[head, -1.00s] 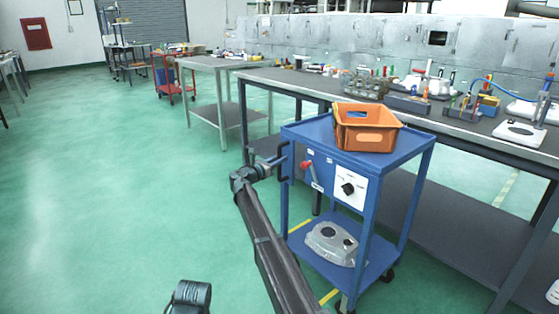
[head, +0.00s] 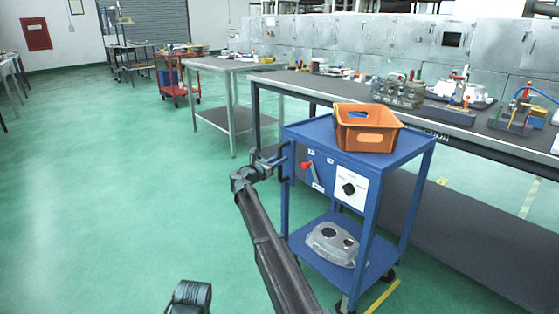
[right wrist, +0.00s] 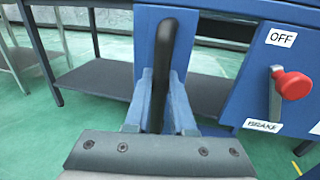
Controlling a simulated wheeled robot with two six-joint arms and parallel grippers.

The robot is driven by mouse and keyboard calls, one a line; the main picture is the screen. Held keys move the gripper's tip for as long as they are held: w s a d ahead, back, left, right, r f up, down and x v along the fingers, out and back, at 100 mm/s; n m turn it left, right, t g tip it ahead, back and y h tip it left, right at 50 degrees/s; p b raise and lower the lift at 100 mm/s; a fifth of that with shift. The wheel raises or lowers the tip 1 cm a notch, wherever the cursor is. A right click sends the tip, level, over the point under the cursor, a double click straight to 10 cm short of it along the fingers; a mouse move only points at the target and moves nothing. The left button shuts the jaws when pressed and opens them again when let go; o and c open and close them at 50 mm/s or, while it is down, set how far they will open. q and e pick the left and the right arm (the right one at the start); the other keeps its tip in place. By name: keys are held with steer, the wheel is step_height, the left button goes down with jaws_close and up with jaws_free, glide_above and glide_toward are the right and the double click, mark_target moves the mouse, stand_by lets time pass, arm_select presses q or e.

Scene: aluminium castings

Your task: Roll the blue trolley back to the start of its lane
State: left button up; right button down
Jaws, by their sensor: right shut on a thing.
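The blue trolley (head: 362,216) stands in front of me at the right of the head view. It carries an open orange bin (head: 367,139) on top and a grey metal casting (head: 333,244) on its lower shelf. Its front panel has a dial and a red brake knob (right wrist: 292,84), which sits between the OFF and BRAKE labels in the right wrist view. My right gripper (head: 281,161) is shut on the trolley's black upright handle (right wrist: 158,70), with a finger on each side.
A long grey workbench (head: 310,88) with lab items runs behind and to the right of the trolley. A smaller table (head: 215,68) and a red cart (head: 178,77) stand further back. Yellow floor marking (head: 382,297) shows beside the trolley's right wheels. Green floor at left is clear.

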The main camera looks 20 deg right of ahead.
steer(key=shift+w+a, duration=0.15)
steer(key=shift+w, duration=0.1)
steer(key=c, duration=0.8)
jaws_free()
steer(key=shift+w, duration=0.1)
steer(key=shift+o, duration=0.2)
steer(key=shift+s+a, duration=0.2)
steer(key=shift+s, duration=0.1)
steer(key=v, duration=1.3)
steer(key=shift+a, duration=0.15)
